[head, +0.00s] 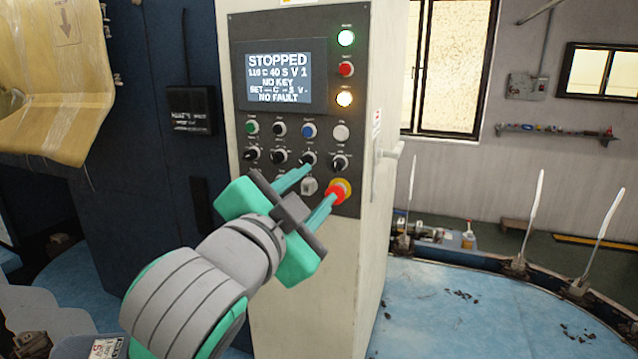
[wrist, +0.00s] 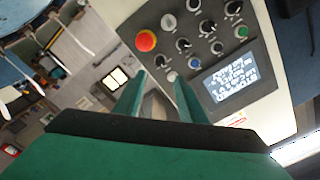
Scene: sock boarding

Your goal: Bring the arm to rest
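My gripper (head: 320,183) is in front of the lower part of a control panel (head: 238,60) on a pale cabinet. Its two teal fingers are spread apart, with nothing visible between them; the wrist view also shows the open gripper (wrist: 158,82). In the head view the fingertips overlap the panel near a dark selector knob and the red emergency stop button (head: 337,192). I cannot tell whether they touch it. The screen (head: 279,75) reads STOPPED, NO KEY and NO FAULT. The green lamp (head: 346,38) and the lower lamp (head: 344,98) are lit.
The panel carries several buttons and selector knobs, with a grey-white switch (head: 309,186) between the fingers in the head view. Yellowish sheeting (head: 60,80) hangs at left. White upright forms (head: 533,215) stand on the right.

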